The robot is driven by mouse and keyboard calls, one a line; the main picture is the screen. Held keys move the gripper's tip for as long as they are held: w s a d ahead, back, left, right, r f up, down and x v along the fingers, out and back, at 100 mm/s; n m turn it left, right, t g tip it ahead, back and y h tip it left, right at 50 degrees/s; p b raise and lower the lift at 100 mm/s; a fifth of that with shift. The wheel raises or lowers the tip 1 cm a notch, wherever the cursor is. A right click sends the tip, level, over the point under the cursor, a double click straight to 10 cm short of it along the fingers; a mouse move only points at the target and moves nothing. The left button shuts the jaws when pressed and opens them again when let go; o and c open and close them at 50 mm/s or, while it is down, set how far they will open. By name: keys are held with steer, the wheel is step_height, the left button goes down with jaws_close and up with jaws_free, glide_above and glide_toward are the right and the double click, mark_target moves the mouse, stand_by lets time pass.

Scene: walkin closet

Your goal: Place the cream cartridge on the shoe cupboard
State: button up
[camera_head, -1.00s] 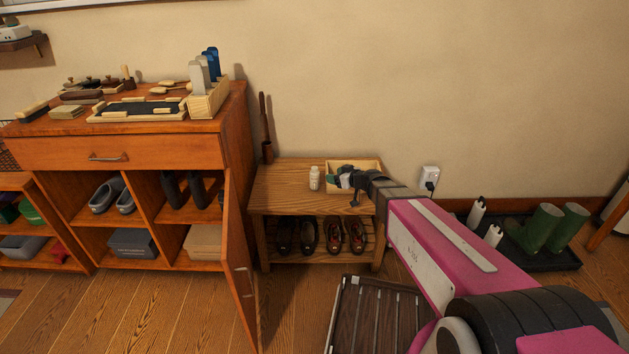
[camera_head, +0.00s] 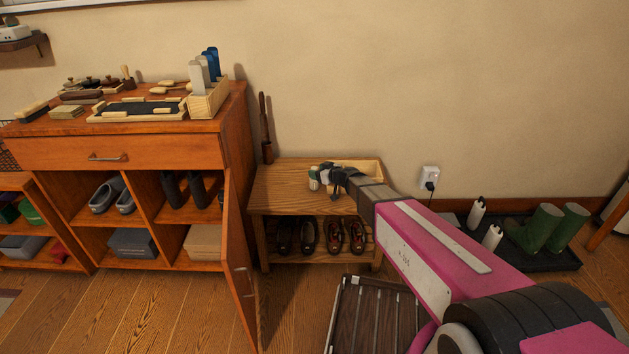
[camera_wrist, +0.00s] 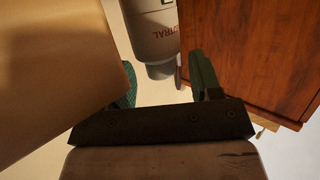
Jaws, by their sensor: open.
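The cream cartridge, a small white bottle (camera_head: 313,184), stands on the low wooden bench (camera_head: 280,185). My gripper (camera_head: 323,178) is beside it on its right and hides part of it. The gripper is open; I cannot tell whether a finger touches the bottle. The shoe cupboard (camera_head: 130,150) is the tall orange-brown cabinet at left, and its side also shows in the wrist view (camera_wrist: 240,50).
The cupboard top holds a tray (camera_head: 95,117), brushes and a wooden holder (camera_head: 208,100) with upright bottles. Its door (camera_head: 240,255) stands open towards the bench. A light wooden box (camera_head: 365,166) sits on the bench behind my gripper. A shoehorn stand (camera_head: 267,150) is at the bench's back left.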

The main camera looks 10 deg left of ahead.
steer(key=shift+x, duration=0.85)
steer(key=shift+d, duration=0.1)
jaws_close()
steer(key=shift+r, duration=0.15)
